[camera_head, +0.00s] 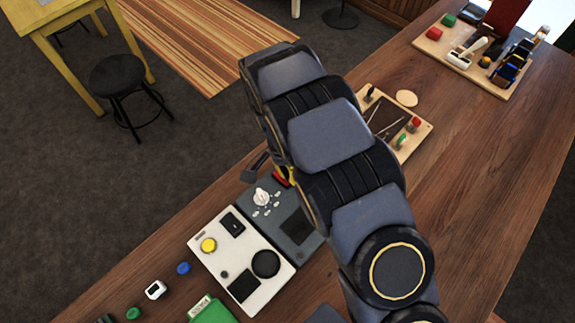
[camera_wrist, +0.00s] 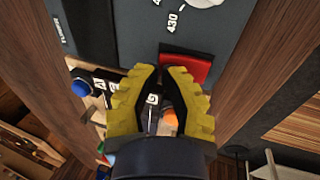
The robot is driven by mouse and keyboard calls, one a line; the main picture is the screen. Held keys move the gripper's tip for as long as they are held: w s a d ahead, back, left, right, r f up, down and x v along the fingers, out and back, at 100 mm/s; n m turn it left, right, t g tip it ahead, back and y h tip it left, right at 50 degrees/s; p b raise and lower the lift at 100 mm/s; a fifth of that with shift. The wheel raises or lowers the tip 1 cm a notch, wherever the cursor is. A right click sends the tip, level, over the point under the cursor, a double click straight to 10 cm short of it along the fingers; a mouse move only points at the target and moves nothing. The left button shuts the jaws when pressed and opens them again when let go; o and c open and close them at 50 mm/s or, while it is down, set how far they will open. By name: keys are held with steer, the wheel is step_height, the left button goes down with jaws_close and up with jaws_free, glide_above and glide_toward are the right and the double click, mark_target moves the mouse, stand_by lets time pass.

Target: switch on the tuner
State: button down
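The tuner, a dark grey box (camera_head: 310,237), lies on the wooden counter with a white knob (camera_head: 262,196) and a dark screen on its top. In the wrist view its grey panel (camera_wrist: 115,30) shows a "430" mark, part of the white knob and a tilted red switch (camera_wrist: 185,68) at the edge. My gripper (camera_wrist: 159,70) has yellow ridged fingers with the tips nearly together and nothing held. The tips appear close to the red switch; I cannot tell whether they touch it. In the head view my arm hides most of my gripper; a bit of yellow shows beside the red switch (camera_head: 282,177).
A white box (camera_head: 240,262) with a yellow button stands against the tuner. A blue cap (camera_head: 183,268), a small white device (camera_head: 155,290) and green items lie nearby. A wooden board (camera_head: 412,142) with tools lies beyond my arm. The right side of the counter is clear.

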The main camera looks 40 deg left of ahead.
stand_by(0.3)
steer(key=shift+d+f+y, duration=0.25)
steer(key=shift+f+y, duration=0.05)
steer(key=shift+y, duration=0.2)
steer(key=shift+a, duration=0.15)
steer(key=shift+a+r, duration=0.3)
steer(key=shift+a, duration=0.4)
steer(key=shift+r, duration=0.1)
step_height(320, 180, up, 14)
stand_by(0.6)
